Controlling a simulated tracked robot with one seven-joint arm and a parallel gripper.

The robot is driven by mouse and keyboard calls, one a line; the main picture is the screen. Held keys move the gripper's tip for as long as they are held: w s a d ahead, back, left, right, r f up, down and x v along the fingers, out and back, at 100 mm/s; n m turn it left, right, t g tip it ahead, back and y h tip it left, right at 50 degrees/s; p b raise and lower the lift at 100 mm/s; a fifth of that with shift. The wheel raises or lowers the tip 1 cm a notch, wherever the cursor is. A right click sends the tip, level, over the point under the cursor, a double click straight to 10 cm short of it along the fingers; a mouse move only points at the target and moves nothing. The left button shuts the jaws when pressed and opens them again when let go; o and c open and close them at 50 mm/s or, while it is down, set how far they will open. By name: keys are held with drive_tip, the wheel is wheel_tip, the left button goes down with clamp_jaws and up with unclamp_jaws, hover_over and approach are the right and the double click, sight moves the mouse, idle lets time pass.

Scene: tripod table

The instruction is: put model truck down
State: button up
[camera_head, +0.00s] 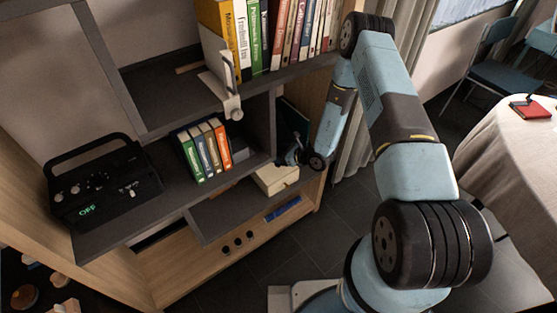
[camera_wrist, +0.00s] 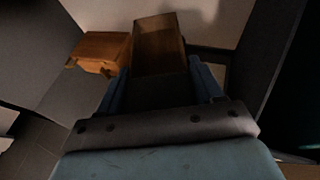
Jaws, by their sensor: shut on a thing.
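My gripper (camera_wrist: 160,80) is shut on a brown, box-shaped thing (camera_wrist: 160,42), seen in the wrist view between the two blue fingers. I take it to be the model truck, but its wheels and underside do not show. In the head view my gripper (camera_head: 291,158) reaches into the right-hand shelf compartment, and the held thing cannot be made out there. Whether the held thing touches the shelf board cannot be told.
In the wrist view an orange-brown wooden thing (camera_wrist: 98,50) is just left of the held thing. A cream box (camera_head: 276,179) lies below my gripper. Upright books (camera_head: 203,150) and a black radio (camera_head: 100,182) stand left. Compartment walls are close on both sides.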

drive_tip(key=shift+f, duration=2.05)
drive_tip(key=o, duration=1.3)
drive_tip(key=v, duration=1.2)
drive_tip(key=shift+f, duration=0.1)
